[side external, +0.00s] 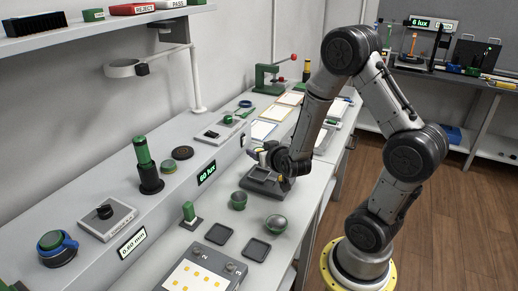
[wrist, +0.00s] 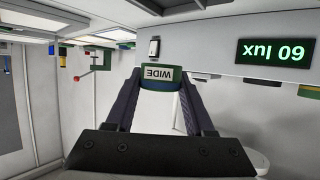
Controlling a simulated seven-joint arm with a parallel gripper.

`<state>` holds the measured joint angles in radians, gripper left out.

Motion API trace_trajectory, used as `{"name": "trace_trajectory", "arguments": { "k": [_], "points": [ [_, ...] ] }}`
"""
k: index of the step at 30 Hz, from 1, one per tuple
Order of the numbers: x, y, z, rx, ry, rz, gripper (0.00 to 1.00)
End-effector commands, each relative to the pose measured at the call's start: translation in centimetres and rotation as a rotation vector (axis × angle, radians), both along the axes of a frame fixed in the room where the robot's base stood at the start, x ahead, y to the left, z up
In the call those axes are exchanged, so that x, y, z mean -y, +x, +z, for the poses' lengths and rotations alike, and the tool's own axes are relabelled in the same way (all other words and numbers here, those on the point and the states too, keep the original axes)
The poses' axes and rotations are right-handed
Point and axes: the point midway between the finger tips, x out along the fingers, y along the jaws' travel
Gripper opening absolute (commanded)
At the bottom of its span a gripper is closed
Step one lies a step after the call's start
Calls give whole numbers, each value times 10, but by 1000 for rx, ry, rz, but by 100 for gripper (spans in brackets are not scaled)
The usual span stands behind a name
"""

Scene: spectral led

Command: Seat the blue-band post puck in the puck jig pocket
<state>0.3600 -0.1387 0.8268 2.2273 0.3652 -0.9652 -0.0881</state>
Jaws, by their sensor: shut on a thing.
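My gripper (wrist: 159,82) is shut on a green piece with a white label reading WIDE (wrist: 158,74), held between the fingertips in the wrist view. In the side view my gripper (side external: 267,155) is low over the bench, just above and behind a dark grey tray-like fixture (side external: 258,186), which may be the puck jig. My wrist hides part of this fixture, and I cannot see its pocket clearly. The held piece is small and partly hidden there.
Two green domed pieces (side external: 238,201) and two dark square pads (side external: 219,233) are in front of the fixture. A green post (side external: 190,212) stands to the left. A numbered grey block (side external: 199,270) is at the front. A raised shelf with a 60 lux display (side external: 206,173) runs behind.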

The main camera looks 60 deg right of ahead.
Motion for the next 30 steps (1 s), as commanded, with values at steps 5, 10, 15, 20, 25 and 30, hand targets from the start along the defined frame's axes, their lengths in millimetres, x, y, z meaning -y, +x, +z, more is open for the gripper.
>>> {"name": "trace_trajectory", "arguments": {
  "k": [5, 10, 15, 20, 25, 30],
  "points": [
    [0, 0, -19, -3, 1, 2, 0],
    [0, 0, -34, -2, -1, 2, 0],
    [0, 0, -43, 0, 0, 1, 0],
    [0, 0, -47, 1, 0, 1, 0],
    [0, 0, -47, 1, 0, 1, 0],
    [0, 0, -47, 1, 0, 1, 0]
  ]
}}
